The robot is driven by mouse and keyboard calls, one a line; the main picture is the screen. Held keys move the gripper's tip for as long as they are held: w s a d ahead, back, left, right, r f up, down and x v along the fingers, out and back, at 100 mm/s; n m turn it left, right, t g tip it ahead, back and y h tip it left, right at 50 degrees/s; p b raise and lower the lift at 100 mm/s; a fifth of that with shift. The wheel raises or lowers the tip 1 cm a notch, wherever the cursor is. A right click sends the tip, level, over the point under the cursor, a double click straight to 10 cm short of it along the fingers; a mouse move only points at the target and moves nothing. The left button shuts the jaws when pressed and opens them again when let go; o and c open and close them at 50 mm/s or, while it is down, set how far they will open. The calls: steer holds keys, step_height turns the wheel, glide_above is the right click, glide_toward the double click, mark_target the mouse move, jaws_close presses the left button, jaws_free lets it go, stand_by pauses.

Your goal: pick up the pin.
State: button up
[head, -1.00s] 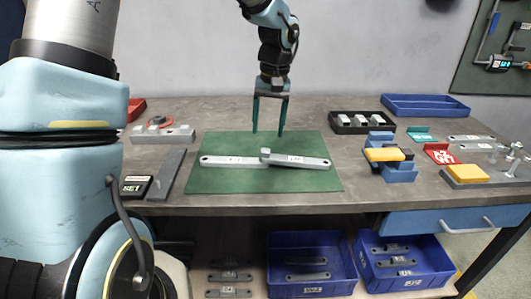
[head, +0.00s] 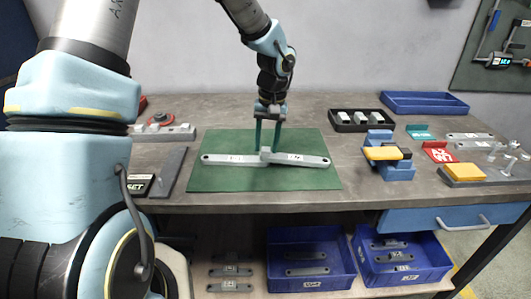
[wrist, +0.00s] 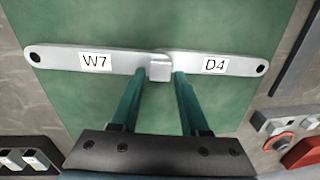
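Two long grey brackets lie end to end on the green mat (head: 230,180). The one marked W7 (wrist: 95,60) is the right one in the head view (head: 310,160). The one marked D4 (wrist: 215,65) is the left one there (head: 225,160). A small grey block (wrist: 159,67) stands where their inner ends meet; I cannot tell whether it is the pin or part of a bracket. My gripper (wrist: 160,75) is open, its teal fingertips on either side of this block with narrow gaps. It is low over the mat in the head view (head: 267,149).
A black tray with grey blocks (head: 361,121) and a blue and yellow fixture (head: 388,157) stand right of the mat. A grey bar (head: 173,172) lies left of it. Several metal posts (head: 510,160) stand at the far right. The mat's front is clear.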

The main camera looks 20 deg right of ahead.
jaws_close()
stand_by(0.4)
step_height(320, 180, up, 10)
steer(key=b, duration=0.1)
steer(key=shift+b, duration=0.35)
